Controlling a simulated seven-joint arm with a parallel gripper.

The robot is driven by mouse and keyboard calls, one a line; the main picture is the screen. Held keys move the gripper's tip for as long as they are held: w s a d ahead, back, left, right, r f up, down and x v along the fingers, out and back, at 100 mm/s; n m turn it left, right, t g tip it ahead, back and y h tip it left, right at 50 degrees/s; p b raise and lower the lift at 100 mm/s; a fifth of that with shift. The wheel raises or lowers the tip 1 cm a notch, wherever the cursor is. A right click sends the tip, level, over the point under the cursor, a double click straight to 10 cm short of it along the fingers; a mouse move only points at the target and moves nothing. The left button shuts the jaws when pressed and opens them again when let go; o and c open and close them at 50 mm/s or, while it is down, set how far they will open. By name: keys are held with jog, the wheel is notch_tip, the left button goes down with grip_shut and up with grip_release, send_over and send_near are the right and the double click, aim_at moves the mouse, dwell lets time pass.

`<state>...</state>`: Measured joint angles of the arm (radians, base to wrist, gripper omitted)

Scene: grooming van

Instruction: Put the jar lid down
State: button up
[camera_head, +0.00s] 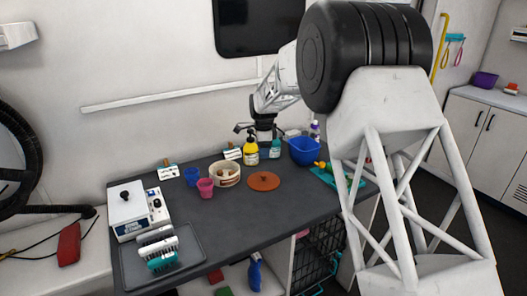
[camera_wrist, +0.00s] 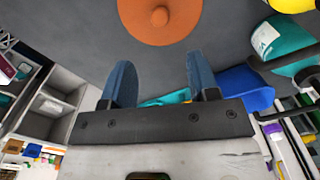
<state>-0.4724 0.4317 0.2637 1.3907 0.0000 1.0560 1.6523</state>
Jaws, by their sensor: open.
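The jar lid, an orange-brown disc with a small knob (camera_head: 264,181), lies flat on the dark grey table. In the wrist view the lid (camera_wrist: 145,15) is at the top edge, partly cut off, beyond my fingertips. My gripper (camera_wrist: 160,75) is open, with two blue fingers apart and nothing between them. The lid is apart from the fingers. In the head view my gripper is small behind the bottles, above the back of the table. A cream open jar (camera_head: 229,180) with brown pieces inside stands left of the lid.
Pink cup (camera_head: 205,188) and blue cup (camera_head: 192,177) stand left of the jar. A yellow bottle (camera_head: 250,154), a teal bottle (camera_head: 275,149) and a blue bowl (camera_head: 304,151) are behind the lid. A brush tray (camera_head: 199,257) is front left. The table's front middle is clear.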

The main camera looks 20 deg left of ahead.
dwell(0.6)
jog(key=s+d+r+n, duration=0.2)
jog(key=s+d+r, duration=0.45)
jog(key=d, duration=0.25)
jog(key=s+d+r+n+t, duration=0.1)
jog(key=s+d+r+n, duration=0.1)
jog(key=s+d+r, duration=0.5)
jog(key=s+d+r+n, duration=0.2)
jog(key=s+d+r, duration=0.2)
jog(key=s+d, duration=0.6)
jog(key=s+d+f+n, duration=0.1)
jog(key=s+d+n, duration=0.1)
jog(key=s+d, duration=0.4)
jog(key=s+d+f+n+t, duration=0.1)
jog(key=s+d, duration=0.5)
jog(key=s, duration=0.9)
jog(key=s+d+f+n, duration=0.3)
jog(key=s+d, duration=0.3)
jog(key=s, duration=0.5)
jog(key=shift+s+f+n+t, duration=0.15)
jog(key=shift+s+n+t, duration=0.2)
jog(key=shift+n, duration=0.35)
